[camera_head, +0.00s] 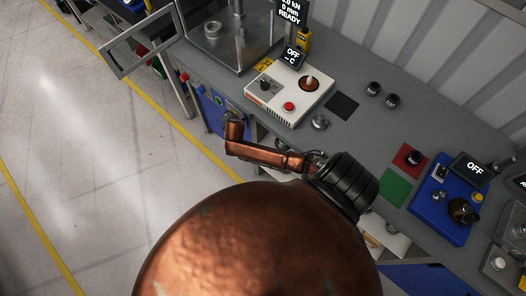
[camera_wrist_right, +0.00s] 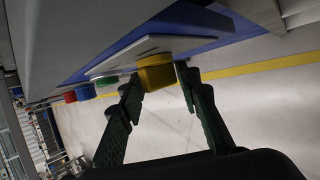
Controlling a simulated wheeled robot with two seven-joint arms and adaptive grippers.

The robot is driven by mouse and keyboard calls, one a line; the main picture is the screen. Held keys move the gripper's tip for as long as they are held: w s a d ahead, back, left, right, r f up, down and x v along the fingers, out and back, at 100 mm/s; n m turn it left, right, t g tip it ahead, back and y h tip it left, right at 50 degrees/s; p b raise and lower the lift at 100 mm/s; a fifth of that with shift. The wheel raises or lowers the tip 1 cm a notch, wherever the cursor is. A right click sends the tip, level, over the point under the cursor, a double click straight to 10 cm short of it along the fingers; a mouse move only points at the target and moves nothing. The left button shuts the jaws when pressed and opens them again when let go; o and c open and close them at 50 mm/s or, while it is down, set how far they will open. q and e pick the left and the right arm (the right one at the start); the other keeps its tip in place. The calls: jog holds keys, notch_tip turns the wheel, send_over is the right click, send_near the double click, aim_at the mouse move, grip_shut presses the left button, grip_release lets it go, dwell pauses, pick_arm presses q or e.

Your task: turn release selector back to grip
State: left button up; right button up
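A yellow knob (camera_wrist_right: 155,73), which appears to be the release selector, sticks out from a pale plate on a blue panel in the right wrist view. My right gripper (camera_wrist_right: 159,82) has its two dark fingers apart, one on each side of the knob. The fingertips are close to its sides; I cannot tell whether they touch it. In the head view my copper right arm reaches to the blue panel (camera_head: 211,106) under the bench's front edge. The selector's markings and pointer position cannot be read. My left gripper is in neither view.
The grey bench (camera_head: 345,135) above carries a white control box (camera_head: 289,92) and a blue unit (camera_head: 440,205). Floor in front is clear.

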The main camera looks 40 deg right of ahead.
jog(key=p+v, duration=0.2)
jog(key=v, duration=0.6)
pick_arm(q)
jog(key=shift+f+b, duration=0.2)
jog(key=shift+b, duration=0.55)
pick_arm(e)
jog(key=s+f+m+g, duration=0.1)
jog(key=s+f+m, duration=0.1)
jog(key=s+f, duration=0.4)
jog(key=s+d+f+m+g+y, duration=0.1)
jog(key=s+f+m, duration=0.2)
jog(key=f, duration=1)
jog(key=s+d+f+m+g+y, duration=0.1)
jog(key=s+f+m, duration=0.1)
jog(key=s+f, duration=0.7)
jog(key=shift+s+f+m+g, duration=0.15)
jog(key=shift+s+m+g, duration=0.15)
jog(key=shift+m, duration=0.1)
